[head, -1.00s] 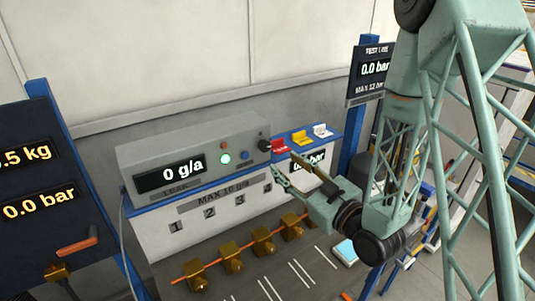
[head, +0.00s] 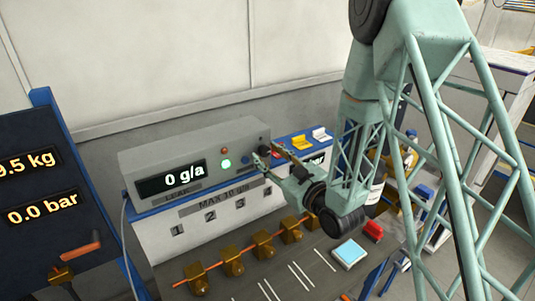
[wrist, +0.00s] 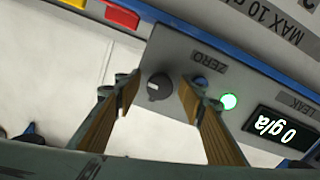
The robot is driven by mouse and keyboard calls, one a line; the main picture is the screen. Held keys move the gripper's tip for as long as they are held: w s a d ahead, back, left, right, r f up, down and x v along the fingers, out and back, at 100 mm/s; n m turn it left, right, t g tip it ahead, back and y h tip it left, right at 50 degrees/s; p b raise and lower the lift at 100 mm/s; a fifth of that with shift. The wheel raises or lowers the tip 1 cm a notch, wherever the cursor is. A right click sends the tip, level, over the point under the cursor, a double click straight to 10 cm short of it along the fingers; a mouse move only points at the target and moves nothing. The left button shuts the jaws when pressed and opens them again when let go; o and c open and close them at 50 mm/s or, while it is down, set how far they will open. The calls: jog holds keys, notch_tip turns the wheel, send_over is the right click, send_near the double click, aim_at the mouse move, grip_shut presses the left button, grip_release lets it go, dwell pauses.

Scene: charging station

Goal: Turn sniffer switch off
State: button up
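The sniffer is a grey box (head: 150,165) with a display reading 0 g/a and a lit green lamp (head: 226,163). Its round black rotary switch (wrist: 159,88) with a white mark is on the front panel in the wrist view. My gripper (head: 266,154) is at the right end of the box front. In the wrist view my gripper (wrist: 157,92) is open, one finger on each side of the switch, with nothing between them held. I cannot tell whether a finger touches it. The right finger is close to a blue button (wrist: 199,81).
Yellow (head: 301,142) and white (head: 320,134) handles stand on the blue shelf right of the box. Several brass fittings (head: 263,246) line the bench below. A panel with kg and bar displays (head: 40,180) stands at left. A light-blue pad (head: 349,254) lies on the bench.

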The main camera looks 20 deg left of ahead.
jog(key=shift+w+a, duration=0.1)
jog(key=shift+a, duration=0.05)
jog(key=shift+c, duration=0.5)
jog(key=c, duration=0.8)
